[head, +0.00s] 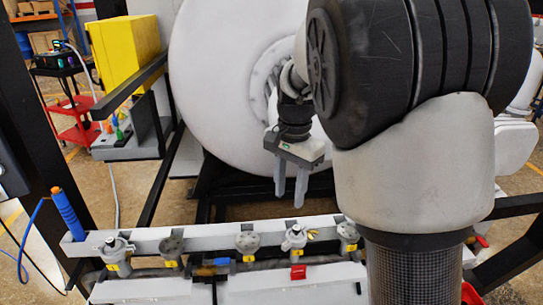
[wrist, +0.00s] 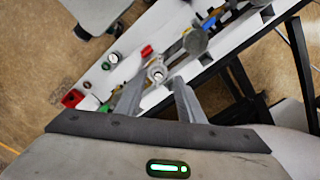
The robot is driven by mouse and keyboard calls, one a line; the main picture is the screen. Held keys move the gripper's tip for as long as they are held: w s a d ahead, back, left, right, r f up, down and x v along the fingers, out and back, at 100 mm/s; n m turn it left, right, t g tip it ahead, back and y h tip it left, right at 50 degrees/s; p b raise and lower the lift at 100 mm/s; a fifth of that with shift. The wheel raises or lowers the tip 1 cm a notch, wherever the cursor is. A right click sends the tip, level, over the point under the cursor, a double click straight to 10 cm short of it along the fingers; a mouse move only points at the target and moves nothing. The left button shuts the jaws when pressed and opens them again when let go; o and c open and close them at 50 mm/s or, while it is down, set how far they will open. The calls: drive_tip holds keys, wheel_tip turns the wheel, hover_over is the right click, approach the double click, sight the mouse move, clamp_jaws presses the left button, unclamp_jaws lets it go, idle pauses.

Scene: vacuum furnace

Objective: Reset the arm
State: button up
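My gripper (head: 289,190) hangs in front of the large white round furnace body (head: 215,90), fingers pointing down. Its two grey fingers are apart with nothing between them. In the wrist view my gripper (wrist: 157,98) also shows open and empty, with a valve (wrist: 157,75) on the white rail seen beyond the fingertips. My arm fills the right side of the head view and hides part of the furnace.
A grey rail (head: 210,235) with several valves and yellow tags runs below my gripper. A yellow box (head: 125,50) and red cart (head: 75,118) are at the back left.

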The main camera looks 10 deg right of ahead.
drive_tip(key=s+d+r+n+t, duration=0.1)
drive_tip(key=s+r+n+t, duration=0.1)
drive_tip(key=s, duration=0.8)
drive_tip(key=s+d+r+n+t, duration=0.2)
drive_tip(key=s+r+n, duration=0.3)
drive_tip(key=s, duration=0.6)
drive_tip(key=n+t, duration=0.1)
drive_tip(key=n, duration=0.1)
drive_tip(key=shift+s+d+n, duration=0.15)
drive_tip(key=shift+n, duration=0.15)
drive_tip(key=shift+d, duration=0.1)
